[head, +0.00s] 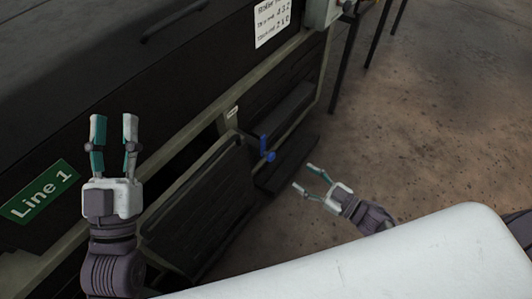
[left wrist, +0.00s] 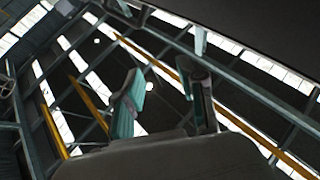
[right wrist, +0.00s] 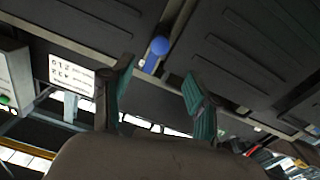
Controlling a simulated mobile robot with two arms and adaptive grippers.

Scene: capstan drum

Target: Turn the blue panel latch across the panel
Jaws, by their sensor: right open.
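The blue panel latch (head: 266,150) is on the machine's side, at the edge of a dark ribbed panel (head: 205,205). Its blue knob (right wrist: 159,46) also shows in the right wrist view, beyond and between the fingertips. My right gripper (head: 306,178) is open and empty, to the lower right of the latch and apart from it. It also shows in the right wrist view (right wrist: 158,75). My left gripper (head: 114,118) is raised in front of the machine at the left, with its fingers apart and nothing between them. The left wrist view (left wrist: 168,80) does not show the latch.
A green "Line 1" sign (head: 40,192) is on the machine at the left. A white label (head: 272,24) and a grey box (head: 320,12) are at the top. A second dark panel (head: 285,95) lies beyond the latch. The brown floor (head: 440,130) at the right is clear.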

